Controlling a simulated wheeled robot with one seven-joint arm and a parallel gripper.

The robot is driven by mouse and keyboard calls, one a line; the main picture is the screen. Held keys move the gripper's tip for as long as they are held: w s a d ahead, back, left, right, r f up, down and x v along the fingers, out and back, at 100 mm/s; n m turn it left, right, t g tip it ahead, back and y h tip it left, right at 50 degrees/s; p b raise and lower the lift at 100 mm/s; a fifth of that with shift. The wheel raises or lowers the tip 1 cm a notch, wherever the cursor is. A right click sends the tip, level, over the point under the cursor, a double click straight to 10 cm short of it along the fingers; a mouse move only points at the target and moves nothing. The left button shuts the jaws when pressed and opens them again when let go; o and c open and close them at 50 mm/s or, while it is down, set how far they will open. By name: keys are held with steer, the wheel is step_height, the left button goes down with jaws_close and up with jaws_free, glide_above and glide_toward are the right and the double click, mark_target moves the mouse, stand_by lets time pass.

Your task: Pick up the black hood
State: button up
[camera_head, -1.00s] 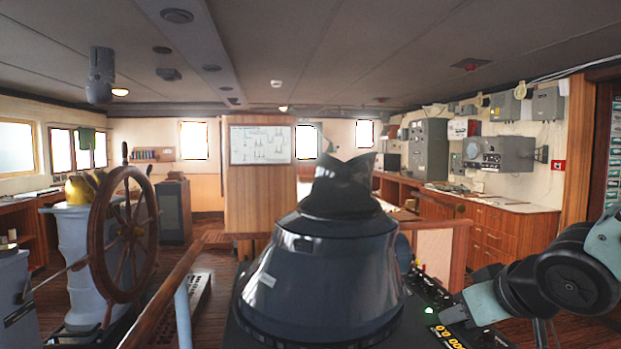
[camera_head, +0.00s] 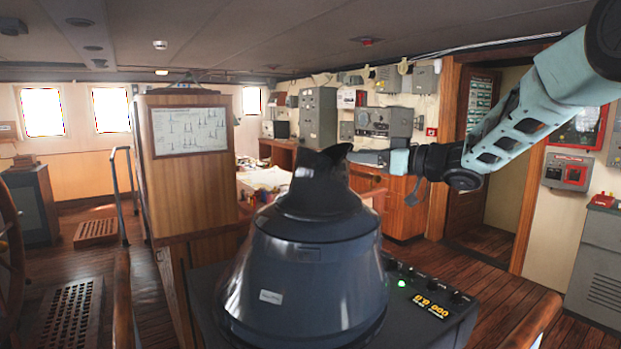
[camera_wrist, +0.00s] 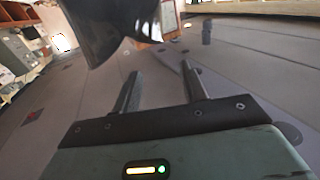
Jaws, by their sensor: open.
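The black hood (camera_head: 318,185) is a dark, glossy piece with a flared, notched top. It stands upright on a wide, dark cone-shaped housing (camera_head: 305,285) on a console. In the wrist view the hood (camera_wrist: 105,25) fills the upper left, beyond the fingertips. My gripper (camera_head: 352,157) reaches in from the right, level with the hood's upper part. In the wrist view my gripper (camera_wrist: 162,72) is open, with nothing between its fingers. In the head view its fingertips are close to the hood's right edge; whether they touch it I cannot tell.
The console (camera_head: 440,315) has a green light, knobs and a yellow numeric display. A wooden cabinet (camera_head: 190,165) with a chart stands behind at left. Wooden rails (camera_head: 123,300) flank the console. Open floor (camera_head: 490,260) lies to the right, before a doorway.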

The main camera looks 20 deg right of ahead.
steer(key=p, duration=0.6)
glide_above(319, 176)
steer(key=x, duration=0.3)
steer(key=shift+a, duration=0.3)
